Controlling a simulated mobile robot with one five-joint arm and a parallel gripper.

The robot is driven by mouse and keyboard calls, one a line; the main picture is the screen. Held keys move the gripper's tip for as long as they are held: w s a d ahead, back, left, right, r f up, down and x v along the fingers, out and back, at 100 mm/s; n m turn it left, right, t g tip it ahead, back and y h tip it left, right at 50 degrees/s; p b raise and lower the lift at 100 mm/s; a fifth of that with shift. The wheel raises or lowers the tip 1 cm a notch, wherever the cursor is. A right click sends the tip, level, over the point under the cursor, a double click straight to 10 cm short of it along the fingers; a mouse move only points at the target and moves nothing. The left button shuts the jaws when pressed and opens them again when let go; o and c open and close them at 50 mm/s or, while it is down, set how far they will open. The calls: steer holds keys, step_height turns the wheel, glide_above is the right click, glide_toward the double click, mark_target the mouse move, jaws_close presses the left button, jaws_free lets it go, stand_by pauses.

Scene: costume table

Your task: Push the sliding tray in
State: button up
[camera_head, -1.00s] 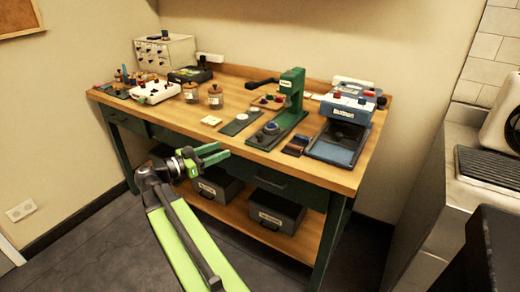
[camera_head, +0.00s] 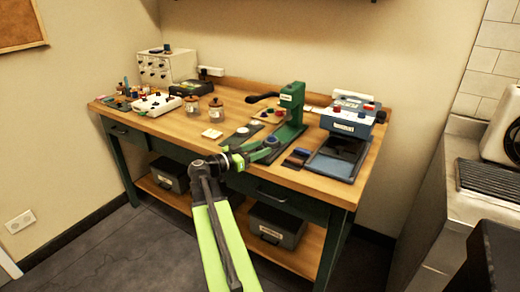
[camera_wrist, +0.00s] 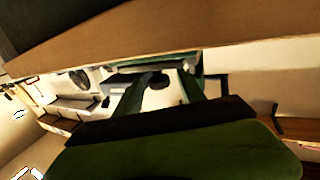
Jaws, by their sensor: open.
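The green press (camera_head: 291,103) stands on the wooden workbench with its black lever pointing left. What looks like its sliding tray (camera_head: 273,141), with a round blue-grey die on it, sticks out at the front of the press base. My gripper (camera_head: 264,152) is at the bench's front edge, right before this tray, and partly hides it. Whether they touch I cannot tell. The jaws are open. In the wrist view the two dark green fingers (camera_wrist: 160,90) are apart, with a dark round shape between them that I cannot identify for sure.
A dark plate with a pale disc (camera_head: 243,131) lies left of the press. Small dark blocks (camera_head: 296,157) and a blue machine (camera_head: 350,118) stand to its right. A drawer (camera_head: 288,196) sits under the bench top.

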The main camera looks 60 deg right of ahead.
steer(key=shift+s+d, duration=0.1)
steer(key=shift+d, duration=0.05)
steer(key=shift+c, duration=0.6)
jaws_close()
stand_by(0.8)
